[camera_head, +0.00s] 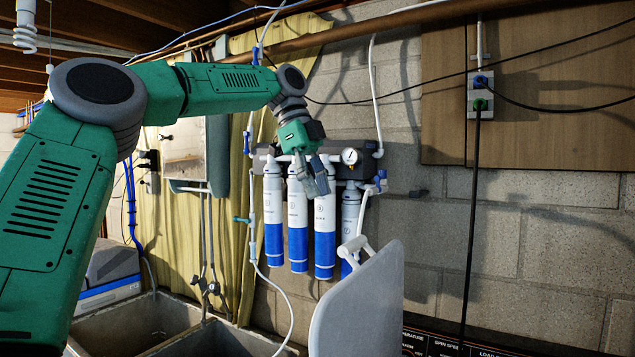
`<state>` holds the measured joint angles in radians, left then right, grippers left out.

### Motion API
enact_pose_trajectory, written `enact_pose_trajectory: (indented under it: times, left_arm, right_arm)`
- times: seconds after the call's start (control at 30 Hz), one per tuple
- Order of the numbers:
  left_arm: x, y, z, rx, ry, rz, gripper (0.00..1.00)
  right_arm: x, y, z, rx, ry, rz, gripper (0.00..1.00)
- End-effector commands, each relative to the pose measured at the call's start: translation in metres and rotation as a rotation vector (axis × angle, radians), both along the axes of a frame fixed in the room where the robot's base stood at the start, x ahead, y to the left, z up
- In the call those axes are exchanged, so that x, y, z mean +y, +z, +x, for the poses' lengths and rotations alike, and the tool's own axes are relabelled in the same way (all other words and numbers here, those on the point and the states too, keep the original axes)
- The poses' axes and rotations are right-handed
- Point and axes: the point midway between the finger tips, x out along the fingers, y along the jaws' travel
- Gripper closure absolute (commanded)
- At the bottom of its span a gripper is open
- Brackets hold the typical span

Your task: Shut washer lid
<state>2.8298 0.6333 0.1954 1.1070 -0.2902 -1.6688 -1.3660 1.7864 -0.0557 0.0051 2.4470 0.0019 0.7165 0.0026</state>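The washer lid (362,298) is a light grey panel with a rounded top corner, standing raised at the bottom centre. Its lower part is cut off by the picture edge. The washer's dark control panel (455,346), with white lettering, shows behind and to the right of it. My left gripper (318,178) hangs from the green arm in front of the filter cartridges, above and slightly left of the lid, and looks apart from it. Its fingers point down; their opening is hard to make out. My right gripper is not in view.
Several white and blue filter cartridges (325,235) hang on the block wall behind my gripper. A double grey sink (130,325) stands at the lower left. A white pipe fitting (355,247) shows just above the lid. A black cable (470,220) hangs at the right.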

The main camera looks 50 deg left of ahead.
Motion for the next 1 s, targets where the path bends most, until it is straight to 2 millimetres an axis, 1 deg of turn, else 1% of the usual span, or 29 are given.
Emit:
enact_pose_trajectory:
  times: [0.03,0.1,0.17,0.27,0.37,0.57,0.7,0.87,1.0]
  left_arm:
    - [0.002,0.004,0.000,-0.001,0.001,0.000,0.78]
    - [0.003,0.009,-0.001,0.001,0.004,0.000,0.66]
    - [0.003,0.010,-0.001,0.010,0.021,-0.004,0.66]
    - [0.000,0.010,-0.002,0.049,0.115,-0.025,0.66]
    - [-0.001,0.006,-0.002,0.125,0.295,-0.066,0.66]
    - [0.001,-0.005,-0.003,0.342,0.761,-0.174,0.66]
    - [0.005,-0.014,-0.003,0.511,1.089,-0.249,0.66]
    - [0.007,-0.022,-0.004,0.720,1.457,-0.324,0.66]
    - [0.009,-0.028,-0.004,0.918,1.776,-0.379,0.66]
  right_arm:
    - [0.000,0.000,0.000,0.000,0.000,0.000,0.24]
    - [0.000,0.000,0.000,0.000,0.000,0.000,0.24]
    - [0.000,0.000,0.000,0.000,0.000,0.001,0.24]
    - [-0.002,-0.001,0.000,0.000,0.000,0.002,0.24]
    - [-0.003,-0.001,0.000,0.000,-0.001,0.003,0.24]
    - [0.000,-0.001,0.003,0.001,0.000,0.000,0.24]
    - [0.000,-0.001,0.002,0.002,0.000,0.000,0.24]
    - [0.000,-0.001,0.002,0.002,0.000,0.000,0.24]
    - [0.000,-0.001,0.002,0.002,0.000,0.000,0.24]
